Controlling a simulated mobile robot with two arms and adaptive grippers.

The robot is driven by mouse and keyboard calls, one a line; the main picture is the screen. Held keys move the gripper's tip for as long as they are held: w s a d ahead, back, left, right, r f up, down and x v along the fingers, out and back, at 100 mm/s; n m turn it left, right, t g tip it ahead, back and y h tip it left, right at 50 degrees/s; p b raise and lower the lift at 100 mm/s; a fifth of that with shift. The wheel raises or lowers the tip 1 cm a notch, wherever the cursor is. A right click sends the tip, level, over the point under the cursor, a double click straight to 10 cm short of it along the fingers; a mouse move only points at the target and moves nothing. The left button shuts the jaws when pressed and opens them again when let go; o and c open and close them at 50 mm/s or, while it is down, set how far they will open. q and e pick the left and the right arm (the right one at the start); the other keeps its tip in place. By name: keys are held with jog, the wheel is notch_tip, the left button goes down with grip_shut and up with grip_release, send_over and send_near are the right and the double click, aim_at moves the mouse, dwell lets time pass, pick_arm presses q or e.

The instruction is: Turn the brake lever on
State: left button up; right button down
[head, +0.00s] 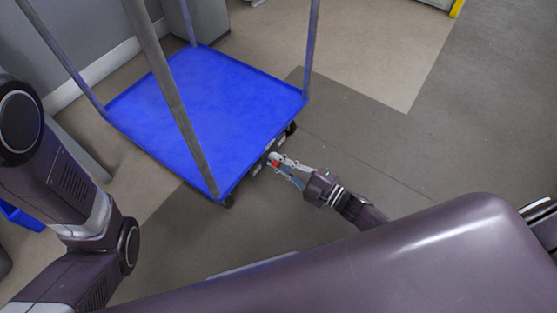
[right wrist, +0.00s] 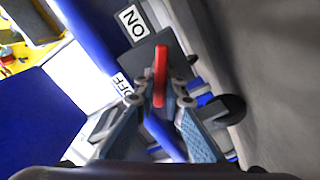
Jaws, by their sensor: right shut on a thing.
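The brake lever is red. It shows in the right wrist view (right wrist: 161,66) and as a small red spot in the head view (head: 275,164). It sits at the near edge of a cart with a blue platform (head: 215,105). A white ON label (right wrist: 132,20) and a white OFF label (right wrist: 122,84) are beside its dark mount. My right gripper (head: 276,161) is shut on the lever, with its fingertips on either side of it. The lever's exact setting is hard to tell. My left arm shows at the left of the head view, but its gripper is out of view.
Grey posts rise from the cart's corners, and dark casters (head: 291,128) stand under it. A grey wall and cabinet are behind the cart. The floor to the right of the cart is clear. Part of a blue object (head: 22,216) shows at the far left.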

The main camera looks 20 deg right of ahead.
jog(key=n, duration=0.4)
jog(key=n+b, duration=0.1)
jog(key=n, duration=0.1)
jog(key=shift+f, duration=0.35)
jog(key=shift+n, duration=0.3)
jog(key=c, duration=2)
grip_release()
jog(key=v, duration=1.2)
